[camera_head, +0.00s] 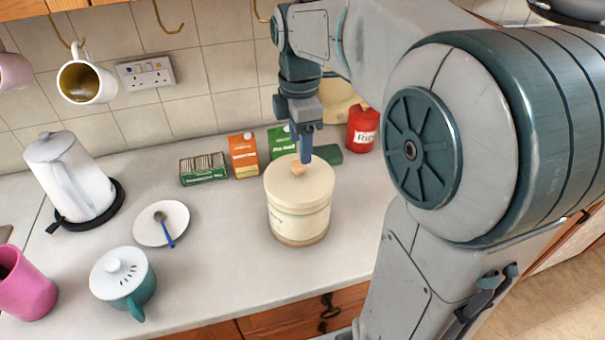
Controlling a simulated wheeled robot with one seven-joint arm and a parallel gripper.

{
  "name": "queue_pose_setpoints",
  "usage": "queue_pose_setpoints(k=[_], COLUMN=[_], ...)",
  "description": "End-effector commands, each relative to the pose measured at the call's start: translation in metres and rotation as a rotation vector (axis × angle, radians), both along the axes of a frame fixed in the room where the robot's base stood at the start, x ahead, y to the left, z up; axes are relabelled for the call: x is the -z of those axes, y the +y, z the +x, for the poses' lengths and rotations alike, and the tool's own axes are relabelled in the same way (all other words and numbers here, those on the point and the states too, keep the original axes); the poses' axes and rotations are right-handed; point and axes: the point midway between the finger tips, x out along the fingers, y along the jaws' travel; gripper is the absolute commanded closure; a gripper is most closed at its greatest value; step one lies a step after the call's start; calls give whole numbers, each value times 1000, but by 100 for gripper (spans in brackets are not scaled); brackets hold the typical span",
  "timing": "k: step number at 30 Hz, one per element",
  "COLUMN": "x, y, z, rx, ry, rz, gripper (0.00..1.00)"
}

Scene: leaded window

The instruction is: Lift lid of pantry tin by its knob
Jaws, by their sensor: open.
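The pantry tin (300,222) is a cream cylinder standing upright on the counter, near its front edge. Its cream lid (318,182) is seated on top, with a small tan wooden knob (298,169) at the middle. My gripper (305,160) points down from above, with its blue fingertips at about the knob, slightly to its right in the picture. It is open. One finger hides part of the other, so I cannot tell whether the fingers straddle the knob or touch it.
Cartons (243,155) and a red tin (362,128) stand behind the pantry tin. A white kettle (70,178), a saucer with a spoon (150,225), a lidded teal pot (123,280) and a pink mug (25,285) are at left. Mugs hang above. Counter around the tin's left is clear.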

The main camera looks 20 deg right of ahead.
Motion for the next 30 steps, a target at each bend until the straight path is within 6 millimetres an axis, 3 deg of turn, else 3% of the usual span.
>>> queue_pose_setpoints(k=[12, 20, 25, 26, 30], x=[50, 53, 52, 52, 52], y=[3, 3, 3, 3, 3], z=[0, 0, 0, 0, 0], rx=[0, 0, 0, 0, 0], ry=[1, -1, -1, -1, -1], rz=[0, 0, 0, 0, 0], gripper=[45, 45, 90, 94, 94])
